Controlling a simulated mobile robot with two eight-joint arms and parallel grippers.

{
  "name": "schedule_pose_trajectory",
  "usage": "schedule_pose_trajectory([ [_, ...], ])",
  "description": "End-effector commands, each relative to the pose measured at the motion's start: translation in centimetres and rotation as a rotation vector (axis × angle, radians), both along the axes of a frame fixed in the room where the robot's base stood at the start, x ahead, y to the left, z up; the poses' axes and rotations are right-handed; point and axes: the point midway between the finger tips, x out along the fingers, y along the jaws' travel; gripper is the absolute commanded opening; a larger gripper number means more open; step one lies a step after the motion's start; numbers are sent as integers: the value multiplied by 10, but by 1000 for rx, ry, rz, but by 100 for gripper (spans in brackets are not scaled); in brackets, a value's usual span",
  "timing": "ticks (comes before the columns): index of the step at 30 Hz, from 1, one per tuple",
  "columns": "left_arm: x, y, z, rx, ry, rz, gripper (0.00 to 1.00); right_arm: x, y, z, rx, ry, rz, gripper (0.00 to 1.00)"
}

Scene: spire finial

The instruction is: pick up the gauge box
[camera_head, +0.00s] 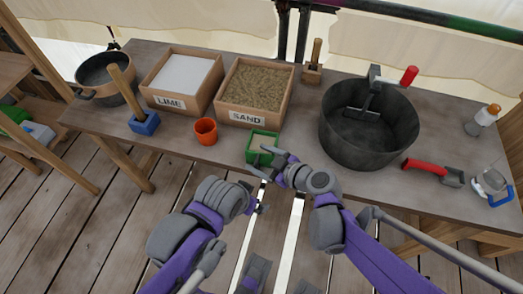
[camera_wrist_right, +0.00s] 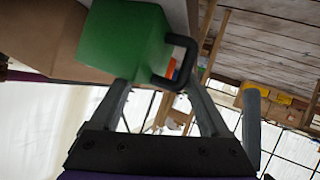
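The gauge box appears to be the small green box (camera_head: 263,140), open-topped, at the front edge of the table. In the right wrist view the green box (camera_wrist_right: 125,42) fills the top middle, with a dark loop handle (camera_wrist_right: 192,52) on its side. My right gripper (camera_head: 268,160) is right at the box's near side. In the wrist view its fingers (camera_wrist_right: 155,92) stand apart, close to the box and handle; whether they touch it is unclear. My left gripper (camera_head: 260,202) hangs below the table edge, away from the box; its opening is too small to judge.
An orange cup (camera_head: 205,132) stands left of the box, with the sand bin (camera_head: 278,86) and lime bin (camera_head: 153,90) behind. A large dark tub (camera_head: 327,125) stands right. Table space between box and tub is narrow.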

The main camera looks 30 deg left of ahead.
Motion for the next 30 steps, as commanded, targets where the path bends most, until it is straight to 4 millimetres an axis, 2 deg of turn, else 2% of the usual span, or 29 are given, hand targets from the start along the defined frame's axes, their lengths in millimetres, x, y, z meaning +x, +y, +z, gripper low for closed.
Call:
schedule_pose_trajectory([
  [1,0,0,0,0,0,0,100,0,0,0,0,0,0,69],
  [11,0,0,0,0,0,0,100,0,0,0,0,0,0,9],
  [19,0,0,1,0,0,0,100,0,0,3,0,0,0,7],
  [20,0,0,2,0,-1,0,100,0,0,5,0,0,0,0],
  [23,0,0,6,0,-2,0,100,0,0,19,0,0,0,0],
  [30,1,0,18,0,-6,0,100,0,0,68,1,-1,1,0],
])
